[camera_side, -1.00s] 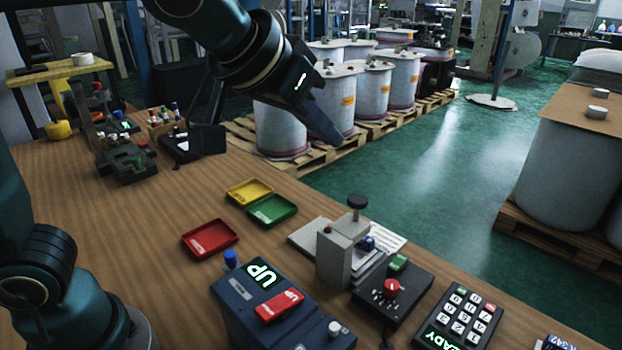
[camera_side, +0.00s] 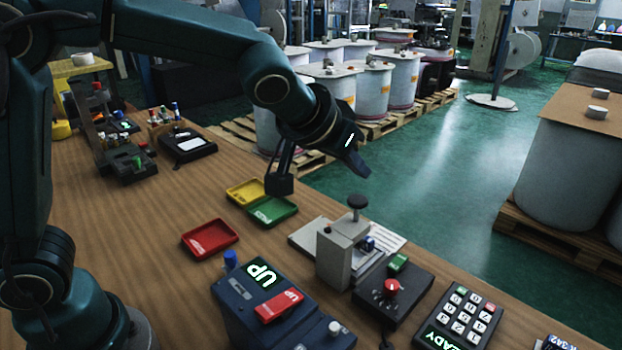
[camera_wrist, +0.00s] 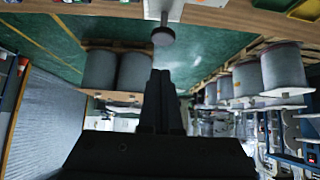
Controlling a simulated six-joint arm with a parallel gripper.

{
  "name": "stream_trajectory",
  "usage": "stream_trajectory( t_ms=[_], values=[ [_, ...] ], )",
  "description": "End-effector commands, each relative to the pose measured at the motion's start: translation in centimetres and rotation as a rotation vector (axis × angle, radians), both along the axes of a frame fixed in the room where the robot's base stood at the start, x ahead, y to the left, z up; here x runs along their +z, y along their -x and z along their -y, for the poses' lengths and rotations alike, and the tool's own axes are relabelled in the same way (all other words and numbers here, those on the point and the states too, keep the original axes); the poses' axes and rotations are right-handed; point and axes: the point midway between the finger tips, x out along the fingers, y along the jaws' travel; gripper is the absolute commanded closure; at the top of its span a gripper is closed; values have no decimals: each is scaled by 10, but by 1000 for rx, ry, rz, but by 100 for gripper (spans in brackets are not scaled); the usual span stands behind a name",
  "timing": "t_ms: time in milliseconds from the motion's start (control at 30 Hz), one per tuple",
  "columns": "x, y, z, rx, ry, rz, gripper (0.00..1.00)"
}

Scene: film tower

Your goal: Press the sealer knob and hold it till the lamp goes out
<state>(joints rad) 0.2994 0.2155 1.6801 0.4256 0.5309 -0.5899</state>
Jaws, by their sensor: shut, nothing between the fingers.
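The sealer is a grey block (camera_side: 336,258) standing near the table's far edge, with a black round knob (camera_side: 357,202) on top. A tiny reddish dot (camera_side: 327,229) shows on the block; I cannot tell if it is the lamp or if it is lit. My gripper (camera_side: 362,172) is shut and empty, and shows above the knob with a gap between them. In the wrist view the knob (camera_wrist: 163,37) appears past the tips of my closed fingers (camera_wrist: 161,73), not touching them. A small blue item (camera_side: 367,243) sits beside the block.
A dark box with a red knob (camera_side: 392,286) and a keypad (camera_side: 461,318) stand right of the sealer. Red (camera_side: 210,238), yellow (camera_side: 247,191) and green (camera_side: 271,210) trays lie left.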

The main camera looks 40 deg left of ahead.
Motion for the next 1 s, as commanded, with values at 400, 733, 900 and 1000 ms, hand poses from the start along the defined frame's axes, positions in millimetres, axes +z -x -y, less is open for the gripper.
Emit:
stream_trajectory(
  t_ms=[400, 733, 900, 1000],
  values=[
    [-36, 3, 1, -3, 0, -2, 100],
    [-38, 3, 1, -3, -1, -3, 100],
    [-55, 2, 0, 0, -4, -4, 100],
    [-63, 3, 0, -1, -3, -4, 100]
  ],
)
